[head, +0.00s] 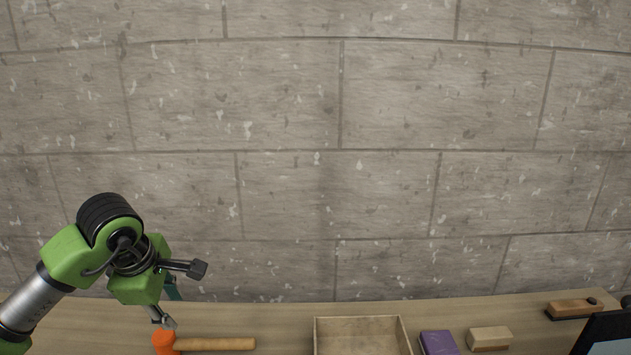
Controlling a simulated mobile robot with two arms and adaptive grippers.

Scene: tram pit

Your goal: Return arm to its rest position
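My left arm comes in from the lower left, with a green wrist. My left gripper (184,295) is open, its two dark and grey fingers spread apart with nothing between them. One finger points right, the other points down. It is above the left part of the wooden table (283,315). An orange-headed mallet (215,344) with a wooden handle lies on the table just below the lower finger. I cannot tell whether that fingertip touches the mallet head. My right gripper is not in view.
An open wooden tray (316,334) stands at the middle of the table. To its right are a purple block (438,343), a pale wooden block (490,338) and a brush-like wooden tool (574,308). A dark screen (606,335) is at the right edge. A concrete block wall (340,180) rises behind.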

